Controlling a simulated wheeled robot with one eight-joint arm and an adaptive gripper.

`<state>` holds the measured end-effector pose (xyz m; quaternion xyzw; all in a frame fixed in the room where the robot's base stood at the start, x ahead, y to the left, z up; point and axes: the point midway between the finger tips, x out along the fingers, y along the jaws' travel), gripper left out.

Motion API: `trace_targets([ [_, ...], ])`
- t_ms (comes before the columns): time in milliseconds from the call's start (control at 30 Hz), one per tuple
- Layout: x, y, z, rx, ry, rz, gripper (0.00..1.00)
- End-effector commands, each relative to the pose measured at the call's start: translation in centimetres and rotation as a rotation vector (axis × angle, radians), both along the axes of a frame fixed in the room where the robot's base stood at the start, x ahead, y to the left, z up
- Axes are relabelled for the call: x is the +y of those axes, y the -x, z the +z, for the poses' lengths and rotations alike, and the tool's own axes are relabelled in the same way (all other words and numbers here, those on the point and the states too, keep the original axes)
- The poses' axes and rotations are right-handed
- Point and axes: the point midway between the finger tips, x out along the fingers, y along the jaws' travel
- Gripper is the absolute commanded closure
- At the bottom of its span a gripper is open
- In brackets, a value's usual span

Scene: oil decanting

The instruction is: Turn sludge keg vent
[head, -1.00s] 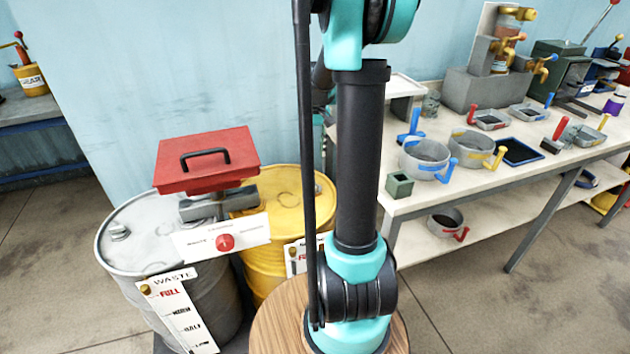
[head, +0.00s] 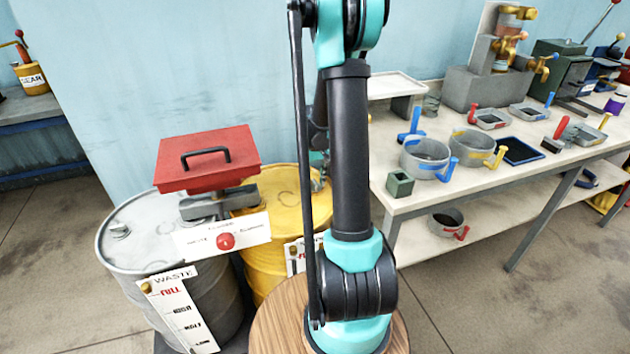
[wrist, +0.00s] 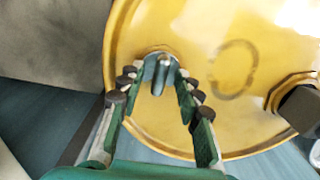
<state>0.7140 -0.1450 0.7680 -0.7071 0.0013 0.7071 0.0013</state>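The yellow keg (head: 288,205) stands behind and right of the grey drum, partly hidden by my arm. Its top fills much of the wrist view (wrist: 205,50). A small metal vent fitting (wrist: 163,64) with a short upright tab sits near the keg's rim. My gripper (wrist: 158,80) is open over the keg top, its green fingers with dark pads on either side of the vent. I see gaps on both sides, and cannot tell the height of the fingertips above the lid. In the head view the gripper is mostly hidden behind my arm.
A grey waste drum (head: 128,240) with a level sign stands left. A red lidded box (head: 207,160) and a white sign with a red knob (head: 226,241) sit by the kegs. A dark fitting (wrist: 300,108) stands at the lid's right. A workbench (head: 400,205) is right.

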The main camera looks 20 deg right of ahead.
Motion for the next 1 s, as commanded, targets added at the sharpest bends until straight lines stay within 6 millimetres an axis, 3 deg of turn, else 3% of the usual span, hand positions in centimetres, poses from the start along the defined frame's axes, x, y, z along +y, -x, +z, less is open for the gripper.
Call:
trace_targets([
  [133,0.00,0.00,0.01,0.000,0.000,0.000,0.67],
  [400,0.00,0.00,0.03,0.000,0.000,0.000,1.00],
  [767,0.00,-0.01,0.03,0.000,0.000,-0.020,1.00],
  [1000,0.00,-0.02,0.03,0.000,0.000,-0.126,1.00],
])
